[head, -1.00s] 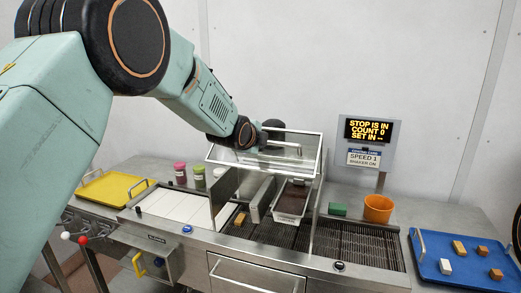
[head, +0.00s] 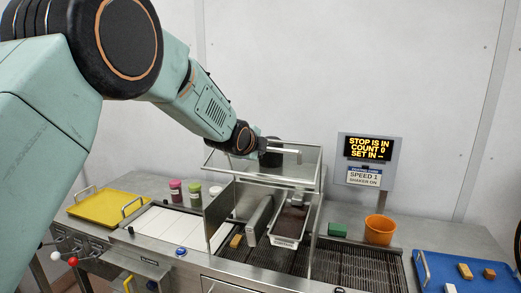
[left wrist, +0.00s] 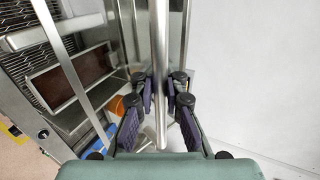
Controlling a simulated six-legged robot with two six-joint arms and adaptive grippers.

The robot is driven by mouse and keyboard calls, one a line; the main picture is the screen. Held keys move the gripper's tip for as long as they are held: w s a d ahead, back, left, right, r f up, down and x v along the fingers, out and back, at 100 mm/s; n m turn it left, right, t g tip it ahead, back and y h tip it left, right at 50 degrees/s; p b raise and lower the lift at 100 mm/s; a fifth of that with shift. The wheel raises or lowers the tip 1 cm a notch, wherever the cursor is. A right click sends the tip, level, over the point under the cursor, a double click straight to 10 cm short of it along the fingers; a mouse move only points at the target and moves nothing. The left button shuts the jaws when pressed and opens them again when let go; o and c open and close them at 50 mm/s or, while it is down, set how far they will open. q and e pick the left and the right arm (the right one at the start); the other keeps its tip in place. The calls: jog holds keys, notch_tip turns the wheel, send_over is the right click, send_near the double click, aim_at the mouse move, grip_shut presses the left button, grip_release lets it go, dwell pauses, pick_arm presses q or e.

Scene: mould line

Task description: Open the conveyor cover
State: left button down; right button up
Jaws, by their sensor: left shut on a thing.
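The conveyor cover (head: 240,167) is a clear pane in a metal frame above the middle of the line. It stands raised and tilted over the open-topped section, with clear side walls below it. Its metal handle bar (head: 285,151) is near the upper edge in the head view. My right gripper is in neither view.
Under the cover, a tray with dark filling (head: 291,222) sits on the grated conveyor (head: 262,257). A yellow tray (head: 105,205) lies left, a blue tray (head: 435,270) right.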

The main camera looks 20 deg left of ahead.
pick_arm(q)
jog(key=shift+r, duration=0.2)
jog(key=c, duration=1.8)
grip_release()
jog(key=o, duration=0.4)
jog(key=shift+s+r, duration=0.1)
jog(key=shift+s, duration=0.25)
jog(key=shift+w+f, duration=0.2)
jog(key=v, duration=1.2)
jog(key=shift+s, duration=0.15)
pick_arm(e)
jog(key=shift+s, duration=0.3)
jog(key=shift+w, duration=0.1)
